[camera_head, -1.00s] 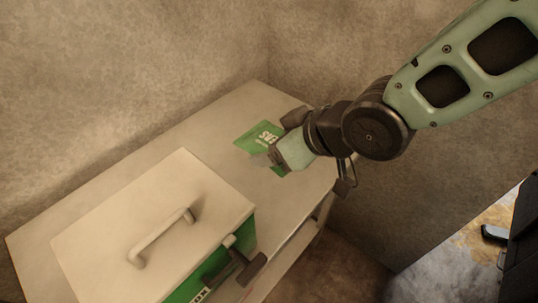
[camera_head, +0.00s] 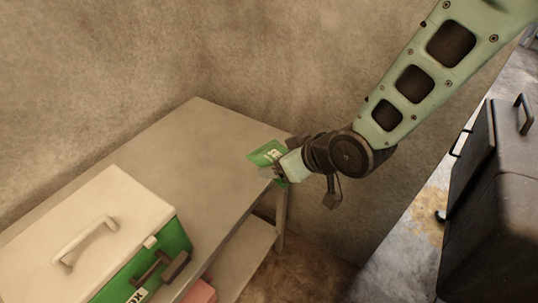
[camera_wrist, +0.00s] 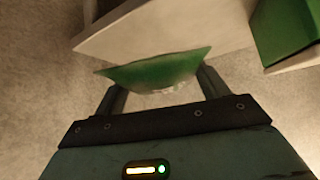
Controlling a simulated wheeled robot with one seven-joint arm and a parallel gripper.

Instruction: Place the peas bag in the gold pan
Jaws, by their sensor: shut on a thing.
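The green peas bag (camera_head: 266,154) is in my gripper (camera_head: 279,172), at the right end of the table. In the wrist view, the bag (camera_wrist: 158,71) lies between the two fingers of my gripper (camera_wrist: 162,82), which are shut on it. The bag appears to be held above or just off the table's edge; the exact height is hard to tell. Part of the bag is hidden behind the gripper in the head view. No gold pan is visible in either view.
A green cooler box with a white lid (camera_head: 85,225) stands on the near left of the table (camera_head: 190,140). A pinkish box (camera_head: 200,292) sits on the lower shelf (camera_head: 245,255). A dark cabinet with handles (camera_head: 490,200) stands on the floor at the right.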

